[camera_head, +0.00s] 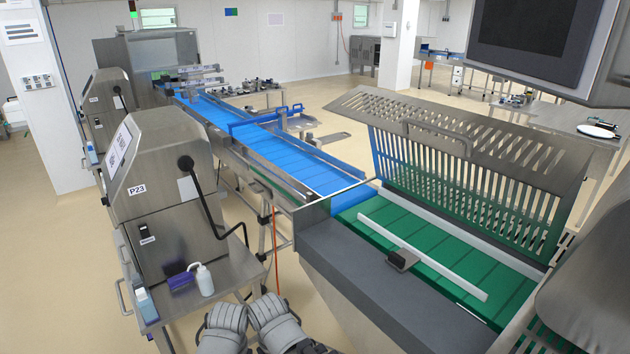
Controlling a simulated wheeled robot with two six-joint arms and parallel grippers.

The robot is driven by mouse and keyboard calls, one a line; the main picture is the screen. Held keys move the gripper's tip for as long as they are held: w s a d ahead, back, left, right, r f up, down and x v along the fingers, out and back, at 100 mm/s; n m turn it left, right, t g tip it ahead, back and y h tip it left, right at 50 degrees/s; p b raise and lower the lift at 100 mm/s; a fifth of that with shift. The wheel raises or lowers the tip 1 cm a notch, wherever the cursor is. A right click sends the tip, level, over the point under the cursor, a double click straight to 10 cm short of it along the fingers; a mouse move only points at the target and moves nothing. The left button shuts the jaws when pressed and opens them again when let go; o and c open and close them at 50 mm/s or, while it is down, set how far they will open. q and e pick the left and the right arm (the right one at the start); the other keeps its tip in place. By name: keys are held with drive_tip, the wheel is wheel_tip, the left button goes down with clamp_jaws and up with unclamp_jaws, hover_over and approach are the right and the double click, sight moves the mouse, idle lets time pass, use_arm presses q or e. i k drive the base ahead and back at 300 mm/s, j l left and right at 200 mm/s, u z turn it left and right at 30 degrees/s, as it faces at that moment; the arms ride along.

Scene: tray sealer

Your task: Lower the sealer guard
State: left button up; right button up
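The sealer guard (458,143) is a slotted metal cover with a bar handle (437,135) on its upper panel. It stands raised at the right, tilted up behind the green conveyor belt (400,229). Its slotted front panel (465,190) hangs over the far side of the belt. Grey ribbed gripper parts (249,314), seemingly my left gripper, show at the bottom edge, well left of and apart from the guard. Their lower part is cut off, and whether they are open or shut is unclear. I cannot make out my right gripper.
A grey machine edge (375,287) with a small dark latch-like block (403,259) runs along the belt's near side. A monitor (540,38) hangs above right. A steel machine marked P23 (160,190) and a white bottle (204,280) stand left. A blue conveyor (270,150) runs back.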

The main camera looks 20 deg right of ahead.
sight(564, 180)
drive_tip(key=z, duration=1.25)
